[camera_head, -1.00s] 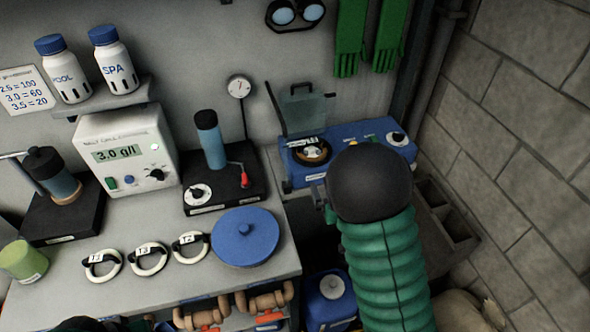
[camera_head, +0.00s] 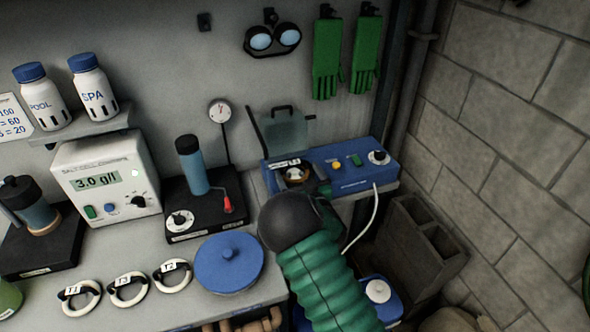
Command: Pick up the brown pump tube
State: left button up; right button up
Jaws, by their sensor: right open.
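A brown ring-shaped tube (camera_head: 297,174) sits in the round head of the blue pump unit (camera_head: 345,178) at the back right of the bench. The pump's clear cover (camera_head: 285,133) stands open behind it. My right gripper (camera_head: 320,188) is open at the pump's front edge, just right of and below the brown tube. My dark wrist and green-sleeved arm hide most of the gripper, and I cannot tell whether it touches the tube. My left gripper is not in view.
Three cream loops tagged T1 (camera_head: 88,306), T3 (camera_head: 138,290) and T2 (camera_head: 181,279) lie at the bench front beside a blue lid (camera_head: 230,268). A black-based tester (camera_head: 205,215) stands left of the pump. A white cable (camera_head: 364,222) hangs from the pump. A block wall is right.

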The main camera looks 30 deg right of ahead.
aim_at(294, 165)
jog(key=x, duration=0.3)
jog(key=shift+w+a, duration=0.2)
jog(key=shift+s, duration=0.15)
jog(key=c, duration=1.2)
